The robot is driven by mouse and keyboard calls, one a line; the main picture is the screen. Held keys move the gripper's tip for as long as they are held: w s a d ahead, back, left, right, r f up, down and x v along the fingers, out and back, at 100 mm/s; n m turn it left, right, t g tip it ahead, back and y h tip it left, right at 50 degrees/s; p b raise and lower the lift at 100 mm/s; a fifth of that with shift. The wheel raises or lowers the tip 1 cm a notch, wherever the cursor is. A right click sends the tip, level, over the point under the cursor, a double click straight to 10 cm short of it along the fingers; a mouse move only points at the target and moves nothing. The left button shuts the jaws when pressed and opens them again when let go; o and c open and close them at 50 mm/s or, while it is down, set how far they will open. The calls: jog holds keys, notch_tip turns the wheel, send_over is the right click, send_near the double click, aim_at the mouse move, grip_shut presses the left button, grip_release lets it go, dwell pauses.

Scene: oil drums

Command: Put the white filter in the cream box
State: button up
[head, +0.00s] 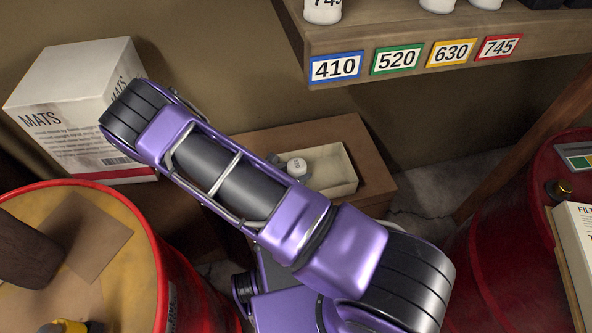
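The cream box (345,187) is an open, shallow box on a brown stand, partly hidden behind my purple arm. A small white filter (297,167) with a dark mark on its top shows at the box's left part. It appears to be inside the box, but its lower part is hidden by my arm. Other white filters stand on the wooden shelf at the top, one above the 410 label (323,11) and others further right (438,4).
A red drum (172,285) with a yellowish top is at lower left, another red drum (505,258) at right. A white MATS carton (72,97) stands at upper left. The wooden shelf (400,35) carries labels 410, 520, 630 and 745. A filter carton (576,245) is at the right edge.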

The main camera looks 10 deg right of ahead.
jog(key=o, duration=0.4)
jog(key=shift+o, duration=0.2)
jog(key=shift+r, duration=0.15)
jog(key=shift+r+p, duration=0.3)
jog(key=shift+p, duration=0.05)
jog(key=v, duration=0.7)
jog(key=shift+s+a+r+p, duration=0.15)
jog(key=shift+a+r+p, duration=0.05)
jog(key=shift+r+p, duration=0.1)
